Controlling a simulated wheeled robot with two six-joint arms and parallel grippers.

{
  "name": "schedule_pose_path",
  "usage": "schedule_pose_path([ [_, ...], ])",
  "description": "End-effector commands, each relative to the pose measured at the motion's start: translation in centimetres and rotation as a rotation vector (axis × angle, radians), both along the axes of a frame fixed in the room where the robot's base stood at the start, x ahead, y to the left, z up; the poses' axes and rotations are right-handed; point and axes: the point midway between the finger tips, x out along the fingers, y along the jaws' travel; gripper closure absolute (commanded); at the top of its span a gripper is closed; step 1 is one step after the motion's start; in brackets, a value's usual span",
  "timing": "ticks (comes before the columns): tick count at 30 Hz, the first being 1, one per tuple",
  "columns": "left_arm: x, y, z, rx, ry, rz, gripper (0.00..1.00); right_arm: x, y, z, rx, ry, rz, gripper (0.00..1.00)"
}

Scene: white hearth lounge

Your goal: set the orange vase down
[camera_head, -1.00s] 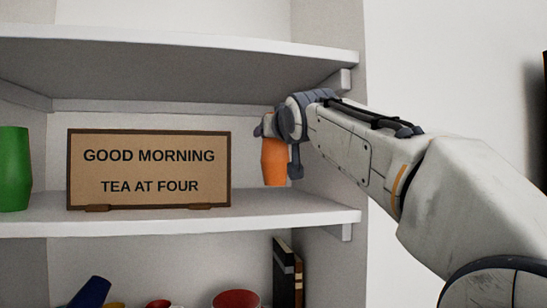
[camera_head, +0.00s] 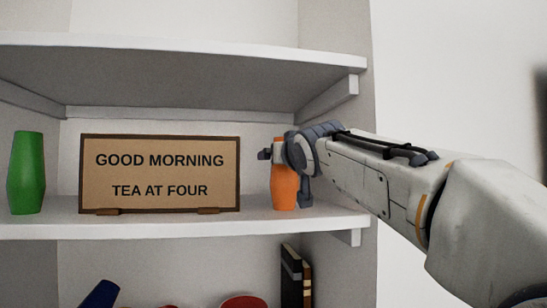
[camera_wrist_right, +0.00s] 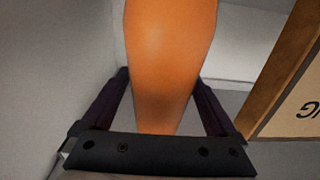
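The orange vase (camera_head: 285,188) is upright at the right end of the middle shelf (camera_head: 190,226), its base appearing to rest on the shelf. My right gripper (camera_head: 282,155) is around its upper part, with a finger on each side. In the right wrist view the orange vase (camera_wrist_right: 168,60) fills the space between the fingertips of my right gripper (camera_wrist_right: 164,85), which appear to touch its sides. The vase's far side is hidden. My left gripper is in no view.
A sign (camera_head: 160,174) reading "GOOD MORNING TEA AT FOUR" stands just left of the vase. A green vase (camera_head: 26,172) stands farther left. An upper shelf (camera_head: 190,70) lies above my gripper. Dark books (camera_head: 291,276) and a red item (camera_head: 243,301) are below.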

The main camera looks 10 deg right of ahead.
Motion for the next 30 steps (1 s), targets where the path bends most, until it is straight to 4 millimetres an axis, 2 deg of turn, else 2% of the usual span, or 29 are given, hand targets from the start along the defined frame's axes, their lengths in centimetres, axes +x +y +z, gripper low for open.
schedule_pose_path([
  [7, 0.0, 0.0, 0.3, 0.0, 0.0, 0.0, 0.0, -0.1, 0.0, 0.3, 0.0, -0.001, 0.0, 0.07],
  [11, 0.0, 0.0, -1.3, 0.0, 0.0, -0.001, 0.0, -2.2, 0.0, -0.1, 0.0, -0.005, 0.0, 0.07],
  [21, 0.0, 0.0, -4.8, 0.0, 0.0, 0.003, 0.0, -9.4, 0.0, -0.1, 0.0, -0.004, 0.002, 0.07],
  [24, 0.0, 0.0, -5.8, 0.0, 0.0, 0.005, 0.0, -10.7, 0.0, -0.1, 0.0, -0.003, 0.002, 0.07],
  [30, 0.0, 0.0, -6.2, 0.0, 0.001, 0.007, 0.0, -12.0, -0.1, 0.1, 0.0, 0.0, 0.001, 0.07],
])
